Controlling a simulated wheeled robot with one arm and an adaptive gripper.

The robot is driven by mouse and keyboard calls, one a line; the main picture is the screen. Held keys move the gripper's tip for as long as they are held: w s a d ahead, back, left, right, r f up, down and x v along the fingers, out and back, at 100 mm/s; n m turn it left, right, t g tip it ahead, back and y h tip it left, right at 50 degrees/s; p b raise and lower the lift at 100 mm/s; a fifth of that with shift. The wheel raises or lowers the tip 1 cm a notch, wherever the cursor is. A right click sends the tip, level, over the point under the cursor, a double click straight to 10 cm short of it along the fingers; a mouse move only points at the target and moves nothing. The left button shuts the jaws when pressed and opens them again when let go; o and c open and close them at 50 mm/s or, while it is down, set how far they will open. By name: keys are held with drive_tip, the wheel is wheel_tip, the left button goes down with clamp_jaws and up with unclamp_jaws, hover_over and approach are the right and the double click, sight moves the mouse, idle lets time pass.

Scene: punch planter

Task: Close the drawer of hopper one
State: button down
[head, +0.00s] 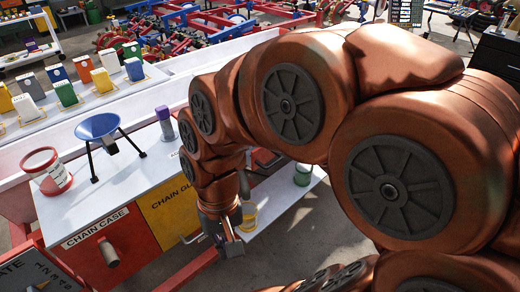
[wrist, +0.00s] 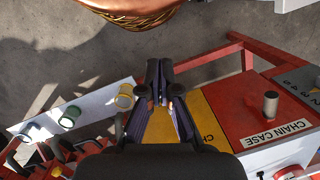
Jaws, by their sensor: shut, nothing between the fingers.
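I cannot make out a drawer or a label for hopper one in either view. My gripper (head: 229,240) points down in front of the yellow chain guard panel (head: 170,215); its fingers are shut and empty. In the wrist view my gripper (wrist: 160,84) overlaps the yellow panel (wrist: 190,118), and I cannot tell whether it touches it. A red panel marked CHAIN CASE (head: 128,240), with a grey cylindrical knob, is left of it in the head view. In the wrist view the red panel (wrist: 245,105) is at right. My arm hides much of the machine's right side.
A blue funnel (head: 98,126) on legs and a red-rimmed cup (head: 45,168) stand on the white top. A low white shelf (head: 285,190) holds a green can (head: 302,174) and a yellow cup (head: 249,212). A red frame bar (head: 188,272) runs below. Concrete floor (wrist: 215,45) is open.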

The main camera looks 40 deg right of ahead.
drive_tip(key=w+d+f+m+t+y+b, duration=0.25)
drive_tip(key=w+d+m+t, duration=0.25)
drive_tip(key=w+d+m, duration=0.85)
drive_tip(key=w+d+f+m+t+h+b, duration=0.1)
drive_tip(key=d+f+m+t+h+b, duration=0.15)
drive_tip(key=d+m, duration=0.8)
drive_tip(key=d+f+m+t+h+b, duration=0.1)
drive_tip(key=d+f+m+t+h, duration=0.15)
drive_tip(key=d+m, duration=0.8)
drive_tip(key=n+b, duration=0.1)
drive_tip(key=n, duration=0.2)
approach(259, 152)
drive_tip(key=shift+m+y, duration=0.25)
drive_tip(key=shift+y, duration=0.2)
drive_tip(key=f, duration=0.1)
drive_tip(key=w+f, duration=0.1)
drive_tip(key=f, duration=0.2)
drive_tip(key=shift+w+d+f, duration=0.3)
drive_tip(key=shift+w+d, duration=0.15)
drive_tip(key=shift+w, duration=1.05)
drive_tip(key=shift+r, duration=0.1)
